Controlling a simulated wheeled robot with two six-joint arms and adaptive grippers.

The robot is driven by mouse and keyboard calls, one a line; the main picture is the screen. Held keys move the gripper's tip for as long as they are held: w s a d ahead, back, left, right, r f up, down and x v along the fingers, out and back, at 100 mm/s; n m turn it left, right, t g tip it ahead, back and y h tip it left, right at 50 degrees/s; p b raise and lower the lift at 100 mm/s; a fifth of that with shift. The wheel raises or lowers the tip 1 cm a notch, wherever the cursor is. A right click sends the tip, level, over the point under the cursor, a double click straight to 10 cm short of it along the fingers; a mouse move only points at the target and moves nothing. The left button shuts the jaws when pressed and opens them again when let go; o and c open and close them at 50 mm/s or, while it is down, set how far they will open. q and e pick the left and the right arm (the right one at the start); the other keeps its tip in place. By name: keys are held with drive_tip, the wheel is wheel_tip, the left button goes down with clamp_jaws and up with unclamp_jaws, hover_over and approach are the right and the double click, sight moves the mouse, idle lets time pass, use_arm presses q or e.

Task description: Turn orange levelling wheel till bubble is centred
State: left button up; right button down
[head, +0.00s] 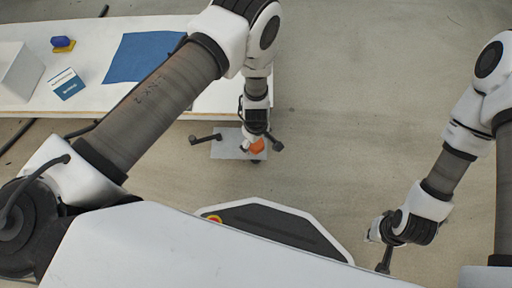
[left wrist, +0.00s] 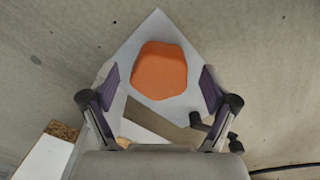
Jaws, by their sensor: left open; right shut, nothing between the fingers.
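The orange levelling wheel (head: 257,146) sits on a pale plate (head: 224,150) at the table's front edge in the head view. In the left wrist view the wheel (left wrist: 159,71) lies on the pale plate (left wrist: 150,30), between and beyond my open fingers. My left gripper (head: 256,132) is open above the wheel, with the fingers apart on either side of it; I cannot tell whether they touch it. My right gripper (head: 384,262) is shut and empty, far off at the lower right. No bubble can be made out in either view.
The white table (head: 90,35) carries a blue mat (head: 142,57), a blue and white box (head: 66,83), a white block (head: 18,72) and a small blue and yellow item (head: 62,44). A dark handle (head: 204,139) sticks out left of the plate. Open floor lies to the right.

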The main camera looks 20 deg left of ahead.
use_arm(q)
drive_tip(key=shift+f, duration=0.15)
drive_tip(key=c, duration=1.2)
drive_tip(key=shift+m, duration=0.3)
